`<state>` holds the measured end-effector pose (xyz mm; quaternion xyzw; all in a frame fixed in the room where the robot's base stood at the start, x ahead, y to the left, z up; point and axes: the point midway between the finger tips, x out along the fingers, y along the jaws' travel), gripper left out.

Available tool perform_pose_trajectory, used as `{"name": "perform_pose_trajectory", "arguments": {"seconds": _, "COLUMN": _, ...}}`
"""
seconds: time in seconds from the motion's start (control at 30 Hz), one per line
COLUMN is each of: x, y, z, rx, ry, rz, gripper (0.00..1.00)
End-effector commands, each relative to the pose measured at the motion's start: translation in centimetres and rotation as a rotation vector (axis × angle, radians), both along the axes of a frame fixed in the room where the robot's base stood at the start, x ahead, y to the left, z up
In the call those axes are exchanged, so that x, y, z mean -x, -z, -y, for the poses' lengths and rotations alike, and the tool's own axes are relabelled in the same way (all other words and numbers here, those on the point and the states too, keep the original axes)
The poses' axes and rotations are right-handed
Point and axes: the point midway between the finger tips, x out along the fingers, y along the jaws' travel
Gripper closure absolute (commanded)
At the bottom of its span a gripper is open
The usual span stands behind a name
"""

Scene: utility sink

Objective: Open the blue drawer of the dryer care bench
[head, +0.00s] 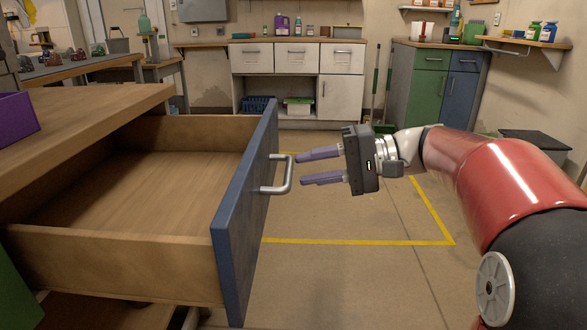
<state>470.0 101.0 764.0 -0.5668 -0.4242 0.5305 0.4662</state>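The blue drawer (240,215) stands pulled well out of the wooden-topped bench (90,120) at the left. Its wooden inside shows and looks empty. A metal bar handle (282,175) is fixed to the blue front and faces right. My gripper (299,168) is just right of the handle, with its two purple-grey fingers pointing left at it. The fingers are apart, one above the other in the picture, with nothing visible between them. The fingertips look close to the handle's outer bar; I cannot tell whether they touch it.
A purple box (14,115) sits on the bench top at the left edge. Yellow floor lines (360,242) mark an area of clear floor beyond and below my gripper. White cabinets (295,75) stand at the back, and a green and blue cabinet (440,85) stands at the back right.

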Motion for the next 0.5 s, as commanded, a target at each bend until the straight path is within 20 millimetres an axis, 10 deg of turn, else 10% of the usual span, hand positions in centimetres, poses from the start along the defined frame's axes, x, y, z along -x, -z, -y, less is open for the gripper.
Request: {"name": "perform_pose_trajectory", "arguments": {"seconds": 0.5, "x": 0.3, "y": -0.6, "z": 3.1, "rx": 0.001, "ry": -0.001, "rz": -0.001, "gripper": 0.71}}
